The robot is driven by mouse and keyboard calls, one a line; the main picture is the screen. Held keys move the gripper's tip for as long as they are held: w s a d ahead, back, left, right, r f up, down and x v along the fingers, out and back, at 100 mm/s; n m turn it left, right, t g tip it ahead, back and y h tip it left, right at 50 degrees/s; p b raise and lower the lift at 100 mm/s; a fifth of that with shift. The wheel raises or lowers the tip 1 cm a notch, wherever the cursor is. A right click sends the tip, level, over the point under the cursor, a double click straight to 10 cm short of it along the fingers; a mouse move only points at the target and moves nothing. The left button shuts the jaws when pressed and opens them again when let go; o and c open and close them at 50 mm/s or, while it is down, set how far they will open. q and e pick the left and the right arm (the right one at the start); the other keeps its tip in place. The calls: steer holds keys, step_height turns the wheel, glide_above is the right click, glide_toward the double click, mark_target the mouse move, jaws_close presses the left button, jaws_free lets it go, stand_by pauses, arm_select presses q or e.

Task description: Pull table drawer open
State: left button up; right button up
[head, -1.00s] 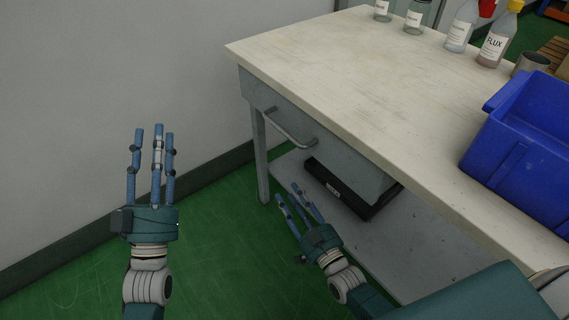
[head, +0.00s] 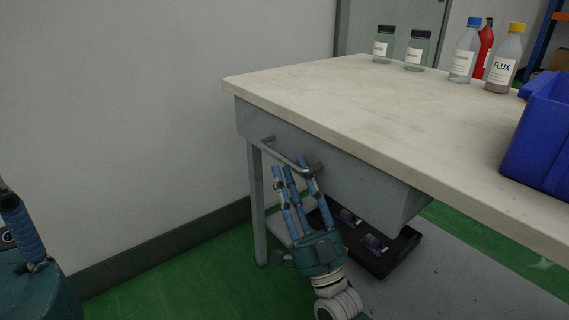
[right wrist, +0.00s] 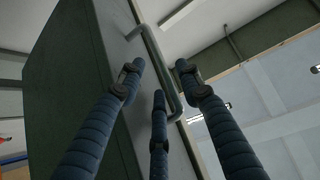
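The table drawer (head: 352,182) is a grey front under the pale tabletop, and it looks closed. Its bar handle (head: 269,140) runs along the front near the left end; the handle also shows in the right wrist view (right wrist: 158,62). My right gripper (head: 291,169) is just below and in front of the handle, its blue fingers spread and pointing up at it. In the right wrist view its fingers (right wrist: 160,78) lie on both sides of the bar, not closed; contact is unclear. My left gripper (head: 20,228) shows only partly at the left edge, so its opening is unclear.
The tabletop (head: 330,105) carries several bottles and jars (head: 461,60) at the back and a blue bin (head: 543,145) at the right. A black tray (head: 400,250) lies on the lower shelf. A wall stands left of the table, with green floor between.

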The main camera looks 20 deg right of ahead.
mark_target(284, 158)
steer(key=shift+b+x, duration=0.35)
steer(key=shift+x, duration=1.65)
jaws_close()
